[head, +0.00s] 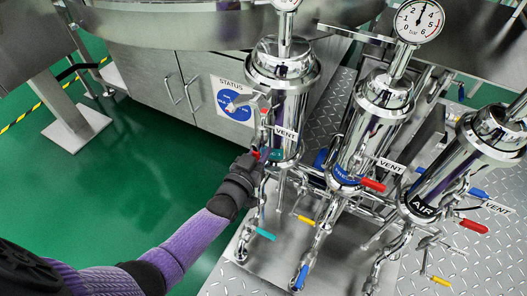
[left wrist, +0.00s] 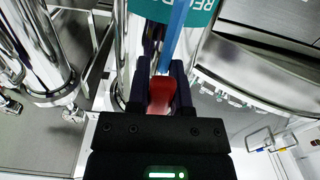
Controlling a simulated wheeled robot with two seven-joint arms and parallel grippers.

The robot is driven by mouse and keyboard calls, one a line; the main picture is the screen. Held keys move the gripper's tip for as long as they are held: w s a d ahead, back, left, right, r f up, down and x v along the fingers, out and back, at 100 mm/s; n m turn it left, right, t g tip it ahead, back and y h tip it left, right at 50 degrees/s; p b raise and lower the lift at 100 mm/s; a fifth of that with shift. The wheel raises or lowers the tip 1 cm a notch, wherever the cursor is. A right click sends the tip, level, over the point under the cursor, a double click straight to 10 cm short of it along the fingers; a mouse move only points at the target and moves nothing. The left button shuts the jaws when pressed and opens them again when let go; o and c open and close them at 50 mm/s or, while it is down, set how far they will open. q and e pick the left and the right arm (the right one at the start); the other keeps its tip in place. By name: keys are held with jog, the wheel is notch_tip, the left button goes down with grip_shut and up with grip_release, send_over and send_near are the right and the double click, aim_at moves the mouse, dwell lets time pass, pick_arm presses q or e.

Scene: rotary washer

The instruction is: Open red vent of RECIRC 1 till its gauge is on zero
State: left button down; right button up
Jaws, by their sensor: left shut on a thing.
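The RECIRC 1 housing (head: 280,105) is a polished steel cylinder with a teal label (head: 277,154) and a white VENT tag (head: 286,133). The teal label shows cut off in the left wrist view (left wrist: 188,10). My left gripper (head: 257,157) is at the left side of this housing, low near the label. In the left wrist view its dark jaws are shut on a red vent handle (left wrist: 160,94), and a blue bar (left wrist: 175,38) runs just above. The RECIRC 1 gauge (head: 286,3) is cut off by the top edge, so its needle cannot be read. My right gripper is out of view.
To the right stand a middle housing (head: 376,118) with its own gauge (head: 419,20) and red handle (head: 373,185), and the AIR housing (head: 465,160). Teal, yellow and blue valve handles sit low on the pipes. The green floor (head: 120,190) at left is clear.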

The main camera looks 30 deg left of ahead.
pick_arm(q)
jog(key=shift+a+m, duration=0.25)
jog(key=shift+m, duration=0.25)
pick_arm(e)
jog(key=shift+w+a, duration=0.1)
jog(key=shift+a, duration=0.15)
pick_arm(q)
jog(key=c, duration=0.5)
grip_release()
jog(key=shift+s, duration=0.25)
jog(key=s+p, duration=0.4)
jog(key=s, duration=0.5)
jog(key=shift+s+a, duration=0.15)
jog(key=shift+s, duration=0.1)
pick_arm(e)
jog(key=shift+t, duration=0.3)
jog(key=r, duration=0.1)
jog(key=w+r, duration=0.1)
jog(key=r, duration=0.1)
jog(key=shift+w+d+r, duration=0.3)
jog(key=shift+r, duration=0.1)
